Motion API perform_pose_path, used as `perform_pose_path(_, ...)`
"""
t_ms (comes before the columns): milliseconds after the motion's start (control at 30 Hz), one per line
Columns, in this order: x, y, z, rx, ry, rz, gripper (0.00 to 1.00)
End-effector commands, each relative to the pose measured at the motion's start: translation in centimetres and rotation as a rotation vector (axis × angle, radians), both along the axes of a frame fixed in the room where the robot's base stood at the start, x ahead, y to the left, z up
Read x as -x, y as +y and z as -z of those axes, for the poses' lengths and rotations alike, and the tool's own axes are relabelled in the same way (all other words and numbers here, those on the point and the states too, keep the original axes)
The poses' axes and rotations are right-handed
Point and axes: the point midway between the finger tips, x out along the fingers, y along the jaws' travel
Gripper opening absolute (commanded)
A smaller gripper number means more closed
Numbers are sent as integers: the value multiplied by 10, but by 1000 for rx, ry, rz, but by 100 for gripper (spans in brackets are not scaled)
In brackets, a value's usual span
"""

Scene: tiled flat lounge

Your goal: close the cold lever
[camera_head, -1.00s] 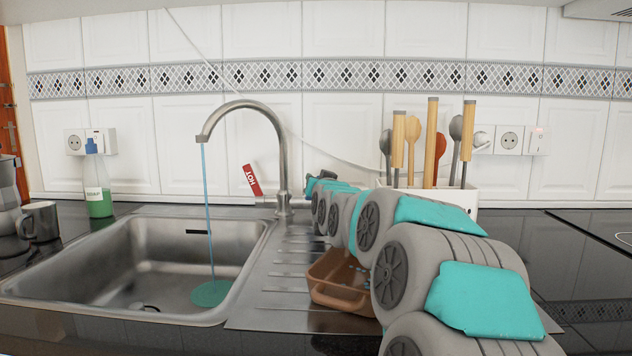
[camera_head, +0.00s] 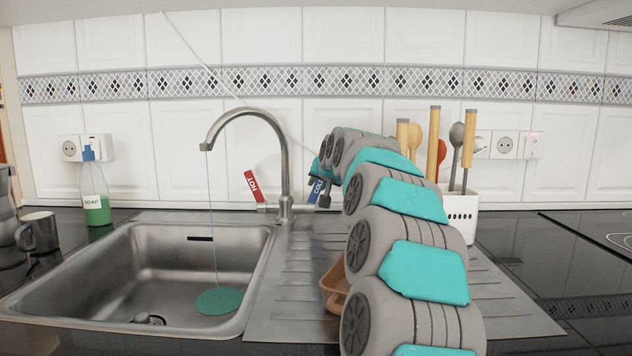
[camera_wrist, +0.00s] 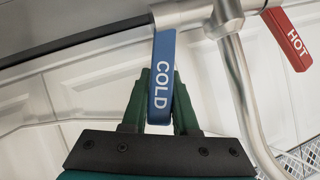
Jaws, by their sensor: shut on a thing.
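The blue cold lever (camera_wrist: 163,75) is marked COLD and stands tilted up on the right side of the tap in the head view (camera_head: 317,190). My gripper (camera_wrist: 160,105) has its dark green fingers on both sides of this lever and is shut on it; in the head view the gripper is mostly hidden behind my arm. The steel tap (camera_head: 285,165) arches over the sink. A thin stream of water (camera_head: 212,220) runs from its spout. The red hot lever (camera_head: 252,186) is tilted up on the left and also shows in the wrist view (camera_wrist: 287,38).
The steel sink (camera_head: 258,262) holds a green disc (camera_head: 217,301). A utensil holder (camera_head: 462,216) stands at the right. A soap bottle (camera_head: 95,190) and a mug (camera_head: 38,232) are at the left.

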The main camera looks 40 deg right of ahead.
Motion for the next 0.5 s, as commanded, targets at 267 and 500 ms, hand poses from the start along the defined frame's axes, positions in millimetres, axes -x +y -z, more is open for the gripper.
perform_pose_path(267, -3, -3, -1, -55, 72, 2, 0)
perform_pose_path(500, -5, -4, 3, -86, 115, 1, 0)
